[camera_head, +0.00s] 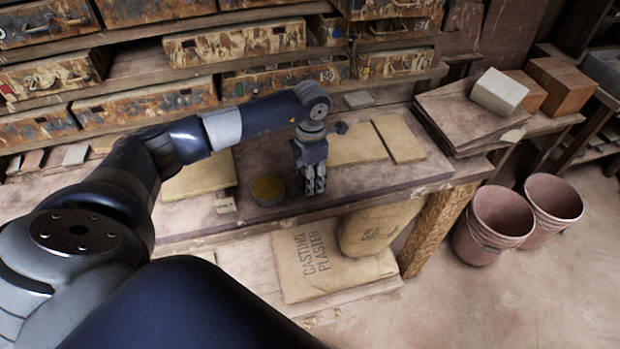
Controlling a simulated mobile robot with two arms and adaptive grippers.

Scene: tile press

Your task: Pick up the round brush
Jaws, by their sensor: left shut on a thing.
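My left gripper (315,186) points straight down over the front part of the workbench, just right of a round grey dish with a yellowish-brown inside (268,190). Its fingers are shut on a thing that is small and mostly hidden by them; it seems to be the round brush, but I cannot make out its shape. The fingertips are at or close above the bench top; I cannot tell if the held thing touches it. My right gripper is not in view.
The workbench (400,181) carries flat tan boards (399,138) behind and right of the gripper. Drawers (235,44) line the back. A plaster bag (325,262) lies below; buckets (494,222) stand at right.

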